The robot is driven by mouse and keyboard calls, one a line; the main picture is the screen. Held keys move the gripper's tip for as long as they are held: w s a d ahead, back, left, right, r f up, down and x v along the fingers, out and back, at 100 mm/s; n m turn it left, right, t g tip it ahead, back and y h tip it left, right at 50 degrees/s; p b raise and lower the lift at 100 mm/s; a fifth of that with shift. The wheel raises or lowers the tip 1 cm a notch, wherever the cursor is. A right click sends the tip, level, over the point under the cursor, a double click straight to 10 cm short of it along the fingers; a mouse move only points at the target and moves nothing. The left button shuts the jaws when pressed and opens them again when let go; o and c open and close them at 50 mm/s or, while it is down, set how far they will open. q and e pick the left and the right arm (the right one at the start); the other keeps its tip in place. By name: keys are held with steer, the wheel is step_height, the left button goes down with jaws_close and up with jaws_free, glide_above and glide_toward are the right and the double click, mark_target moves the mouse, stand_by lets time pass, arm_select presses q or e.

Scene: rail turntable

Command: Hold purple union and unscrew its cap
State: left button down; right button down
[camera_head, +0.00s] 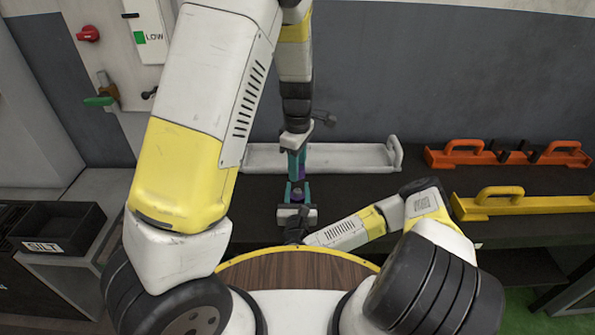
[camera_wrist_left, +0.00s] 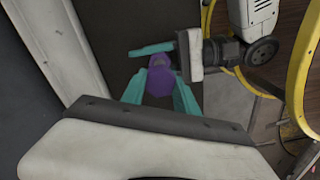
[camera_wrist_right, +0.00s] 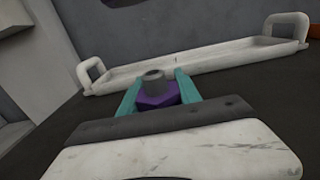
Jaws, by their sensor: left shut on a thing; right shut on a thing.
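The purple union (camera_head: 297,191) stands between the teal fingers of my right gripper (camera_head: 295,196), which is shut on it. In the right wrist view, its purple body (camera_wrist_right: 158,97) has a bare grey pipe end (camera_wrist_right: 153,77) with an open top. My left gripper (camera_head: 296,168) points down above it and is shut on the purple cap (camera_head: 302,156). The cap is apart from the union, with a gap between the two grippers. In the left wrist view, the purple hexagonal cap (camera_wrist_left: 161,82) sits between the teal fingers and largely covers what lies below.
A long white tray (camera_head: 350,158) with end handles lies behind on the dark bench. Orange (camera_head: 460,157) and yellow (camera_head: 525,204) handled rails lie at the right. A black bin labelled SILT (camera_head: 60,228) stands at the left. Bench around the grippers looks clear.

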steer(key=c, duration=0.8)
jaws_free()
steer(key=shift+o, duration=0.2)
steer(key=s, duration=0.7)
steer(key=shift+s, duration=0.25)
